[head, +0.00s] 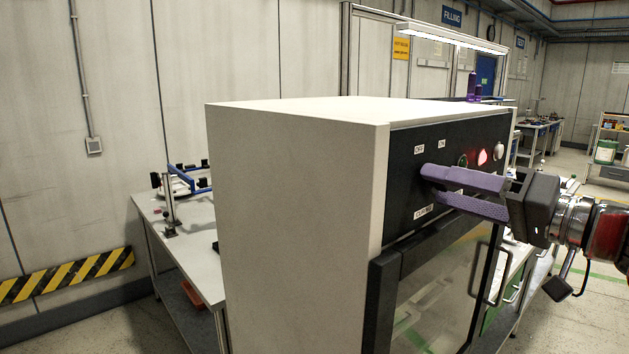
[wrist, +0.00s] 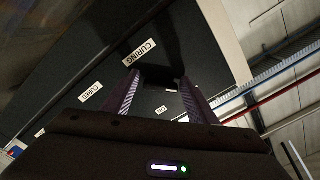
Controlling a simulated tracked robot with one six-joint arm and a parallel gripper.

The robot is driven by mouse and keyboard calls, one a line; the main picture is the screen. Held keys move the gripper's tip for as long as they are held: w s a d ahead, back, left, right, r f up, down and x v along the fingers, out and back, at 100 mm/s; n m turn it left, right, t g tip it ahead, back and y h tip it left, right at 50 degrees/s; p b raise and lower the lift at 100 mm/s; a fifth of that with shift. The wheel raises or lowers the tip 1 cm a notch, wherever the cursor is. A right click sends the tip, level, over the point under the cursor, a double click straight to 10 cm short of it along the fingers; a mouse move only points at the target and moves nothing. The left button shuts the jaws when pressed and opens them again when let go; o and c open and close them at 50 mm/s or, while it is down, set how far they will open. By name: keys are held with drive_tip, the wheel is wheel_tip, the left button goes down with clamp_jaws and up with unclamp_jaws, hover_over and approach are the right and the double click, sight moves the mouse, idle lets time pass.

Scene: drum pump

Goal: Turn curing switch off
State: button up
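The curing cabinet (head: 300,190) is a large pale box with a black control panel (head: 400,160) on its front. My gripper (head: 432,184) has two purple fingers reaching to the left part of this panel. In the wrist view my gripper (wrist: 158,90) has its fingers apart, with a dark area between them. A CURING label (wrist: 139,52) lies just beyond the fingertips, and an ON label (wrist: 160,109) shows between the fingers. The curing switch itself is not clearly seen; the fingers and shadow cover that spot. I cannot tell whether the fingers touch it or how it is set.
A lit red lamp (head: 482,157) and a white round button (head: 498,151) sit on the panel's right side. Below is a glass door with a handle (head: 481,268). A workbench (head: 190,245) stands behind to the left. Open floor lies at the right.

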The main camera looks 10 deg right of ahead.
drive_tip(key=shift+o, duration=1.2)
drive_tip(key=shift+r, duration=0.1)
drive_tip(key=v, duration=1.4)
drive_tip(key=shift+a, duration=0.1)
